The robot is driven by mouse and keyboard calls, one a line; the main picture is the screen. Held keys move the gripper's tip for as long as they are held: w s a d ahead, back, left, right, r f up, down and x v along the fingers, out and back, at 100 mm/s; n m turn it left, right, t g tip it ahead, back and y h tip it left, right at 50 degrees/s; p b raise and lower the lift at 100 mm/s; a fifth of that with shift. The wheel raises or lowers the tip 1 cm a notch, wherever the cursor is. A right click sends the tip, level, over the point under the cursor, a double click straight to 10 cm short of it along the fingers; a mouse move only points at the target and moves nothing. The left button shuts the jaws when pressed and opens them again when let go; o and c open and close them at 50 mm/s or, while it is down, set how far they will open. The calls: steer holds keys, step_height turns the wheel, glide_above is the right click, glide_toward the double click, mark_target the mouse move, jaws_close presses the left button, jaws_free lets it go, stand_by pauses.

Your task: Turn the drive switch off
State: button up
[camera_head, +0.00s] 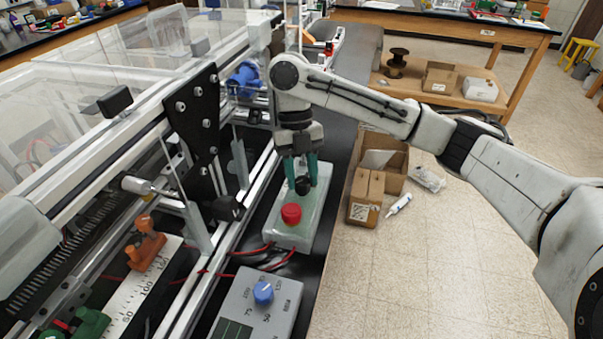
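A pale grey-green switch box (306,218) stands on the dark bench edge beside the extrusion frame. On its top are a round red button (291,214) near the front and a small black knob (303,187) behind it. My gripper (302,184) points down over the box from above. Its two teal fingers are apart, one on each side of the black knob. A narrow gap seems to show at the left finger; contact on the right side is unclear. The fingers partly hide the knob and the rear of the box. No switch label is readable.
The extrusion frame (140,110) with clear covers closes off the left. Cardboard boxes (367,192) lie low on the right, by open floor.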

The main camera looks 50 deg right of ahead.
steer(key=o, duration=0.3)
steer(key=shift+o, duration=0.2)
steer(key=v, duration=0.7)
steer(key=shift+r, duration=0.2)
steer(key=shift+w, duration=0.1)
